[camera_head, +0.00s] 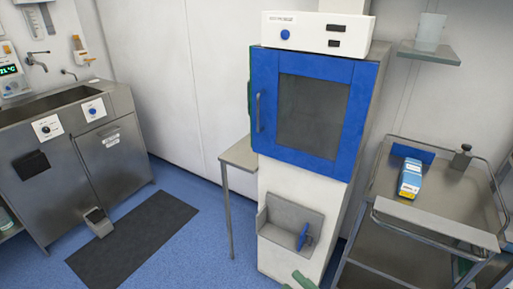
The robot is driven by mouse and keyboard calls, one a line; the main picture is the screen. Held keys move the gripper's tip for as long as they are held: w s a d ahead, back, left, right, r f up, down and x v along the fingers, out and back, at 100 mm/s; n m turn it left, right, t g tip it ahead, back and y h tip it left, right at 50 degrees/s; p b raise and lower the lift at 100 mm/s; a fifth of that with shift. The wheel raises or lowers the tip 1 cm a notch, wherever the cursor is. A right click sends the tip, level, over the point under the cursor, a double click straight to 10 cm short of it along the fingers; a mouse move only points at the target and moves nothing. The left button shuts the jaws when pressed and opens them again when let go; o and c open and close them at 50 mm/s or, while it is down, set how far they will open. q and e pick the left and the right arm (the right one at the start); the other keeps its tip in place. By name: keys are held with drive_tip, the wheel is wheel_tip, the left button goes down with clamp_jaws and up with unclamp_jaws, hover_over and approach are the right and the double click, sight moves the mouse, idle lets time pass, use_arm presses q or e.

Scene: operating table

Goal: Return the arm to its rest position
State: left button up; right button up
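At the bottom edge, just in front of the white cabinet base, a small grey-green part shows, which looks like the tip of my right gripper (300,281). Most of it is cut off by the frame, so I cannot tell whether it is open or shut. Nothing is seen held in it. My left gripper is not in view.
A tall cabinet with a closed blue door (363,110) stands in the middle, with a grey recess (284,212) holding a blue part below. A metal cart (385,187) at right carries a blue-and-white carton (410,178).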

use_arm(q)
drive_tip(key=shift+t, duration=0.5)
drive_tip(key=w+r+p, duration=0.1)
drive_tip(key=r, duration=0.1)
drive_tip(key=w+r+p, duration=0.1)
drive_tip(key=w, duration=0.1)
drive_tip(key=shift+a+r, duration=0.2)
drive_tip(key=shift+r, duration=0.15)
use_arm(e)
drive_tip(key=s+d+f+m+g+h, duration=0.2)
drive_tip(key=s+d+f+m+h, duration=0.3)
drive_tip(key=s+f+m, duration=0.3)
drive_tip(key=s+d+f+m+g+h, duration=0.3)
drive_tip(key=s+d+f+m+h, duration=0.3)
drive_tip(key=s, duration=0.9)
wheel_tip(320, 180, down, 4)
drive_tip(key=m+h, duration=0.1)
drive_tip(key=m, duration=0.4)
drive_tip(key=shift+s+r, duration=0.2)
drive_tip(key=shift+s, duration=0.15)
drive_tip(key=shift+d, duration=0.1)
